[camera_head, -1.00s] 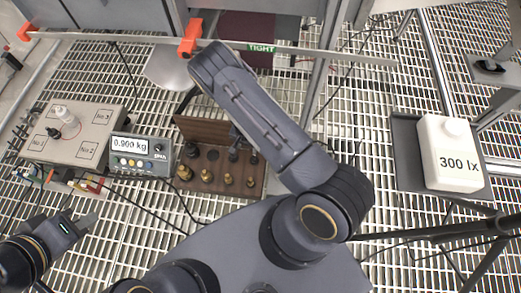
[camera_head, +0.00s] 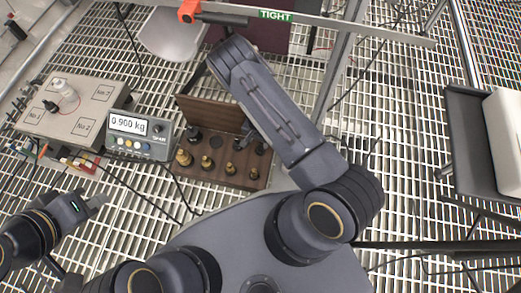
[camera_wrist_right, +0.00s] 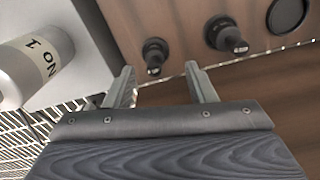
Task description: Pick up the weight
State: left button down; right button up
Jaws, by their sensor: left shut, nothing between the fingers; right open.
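A wooden weight box (camera_head: 213,174) holds several brass and black knobbed weights, such as a brass weight (camera_head: 184,158) at its left. In the right wrist view, a small black knobbed weight (camera_wrist_right: 153,55) shows beyond and between my right fingertips, apart from them. A larger black weight (camera_wrist_right: 225,34) stands to its right, near a round dark recess (camera_wrist_right: 286,15). My right gripper (camera_wrist_right: 160,82) is open and empty; my forearm mostly hides it in the head view. My left gripper (camera_head: 98,203) is shut and empty, left of the box.
A scale display (camera_head: 139,136) reads about 0.900 kg, beside a numbered grey box (camera_head: 75,108). A grey pan (camera_head: 171,34) lies behind. A "TIGHT" rail (camera_head: 330,22) crosses the top. A silver cylinder marked "No 1" (camera_wrist_right: 35,68) shows at left in the wrist view.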

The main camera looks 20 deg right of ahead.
aim_at(260, 145)
jog(key=f+b, duration=0.1)
jog(key=f, duration=0.2)
jog(key=f+b, duration=0.1)
jog(key=f, duration=0.1)
jog(key=shift+s+d+f+b, duration=0.1)
jog(key=shift+s+d+b, duration=0.1)
jog(key=shift+d+b, duration=0.2)
jog(key=shift+f, duration=0.5)
jog(key=shift+c, duration=0.4)
grip_shut()
